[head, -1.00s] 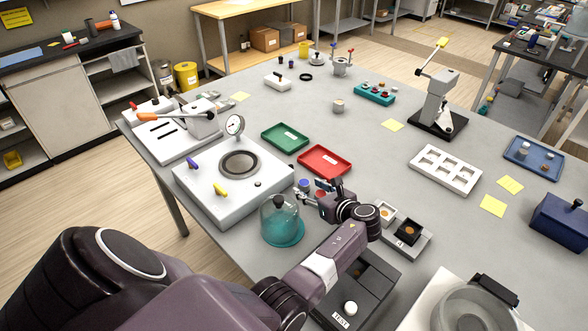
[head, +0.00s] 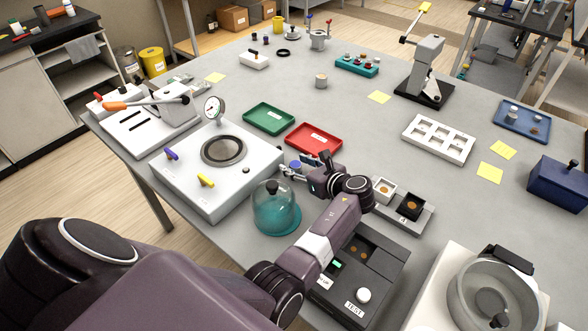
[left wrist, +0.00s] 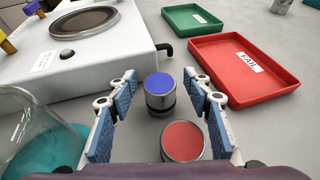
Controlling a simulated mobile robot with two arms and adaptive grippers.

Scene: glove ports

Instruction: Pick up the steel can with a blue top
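The steel can with a blue top (left wrist: 160,94) stands upright on the table in the left wrist view. It is between the fingertips of my left gripper (left wrist: 160,83), which is open, with a gap on each side. A second steel can with a red top (left wrist: 182,141) stands nearer the palm, close to the right finger. In the head view the blue top (head: 296,164) shows just beyond my left gripper (head: 303,168), which hides most of the can. My right gripper is not in view.
A red FAIL tray (left wrist: 243,69) and a green tray (left wrist: 195,19) lie beyond. A white chamber box (left wrist: 70,55) with a black hooked fitting is at the left. A glass dome on a teal base (head: 275,209) stands close to my left gripper.

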